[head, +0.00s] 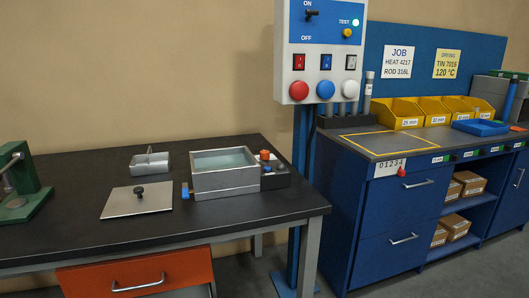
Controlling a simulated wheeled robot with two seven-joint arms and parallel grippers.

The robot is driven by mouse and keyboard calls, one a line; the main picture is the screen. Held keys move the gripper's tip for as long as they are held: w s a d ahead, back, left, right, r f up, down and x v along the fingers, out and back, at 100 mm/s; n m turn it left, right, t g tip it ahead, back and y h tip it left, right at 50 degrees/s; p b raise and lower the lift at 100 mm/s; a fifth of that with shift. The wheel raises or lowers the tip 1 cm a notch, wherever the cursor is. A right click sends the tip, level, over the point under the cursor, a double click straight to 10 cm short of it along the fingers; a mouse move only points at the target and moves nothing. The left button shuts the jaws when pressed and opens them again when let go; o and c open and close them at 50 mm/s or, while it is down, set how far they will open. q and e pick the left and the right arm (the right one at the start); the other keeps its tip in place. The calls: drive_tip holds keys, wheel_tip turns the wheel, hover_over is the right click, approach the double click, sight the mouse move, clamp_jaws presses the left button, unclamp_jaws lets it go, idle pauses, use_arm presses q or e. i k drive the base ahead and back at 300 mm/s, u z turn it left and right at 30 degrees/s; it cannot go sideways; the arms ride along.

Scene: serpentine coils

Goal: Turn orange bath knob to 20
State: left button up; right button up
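The bath (225,172) is a grey metal box of clear, bluish liquid on the black table. A small dark control block (275,177) sits against its right side. The orange knob (265,155) is on top of this block, near its back. The knob's scale and pointer are too small to read. Neither of my grippers is in view.
A flat metal lid (137,201) with a black knob lies left of the bath. A small metal tray (150,163) stands behind it. A green press (20,185) is at the far left. A control panel (322,50) on a blue post (300,170) rises behind the table's right end.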

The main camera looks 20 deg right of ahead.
sight(264, 154)
drive_tip(key=z, duration=1.3)
drive_tip(key=i, duration=0.75)
drive_tip(key=u, duration=0.25)
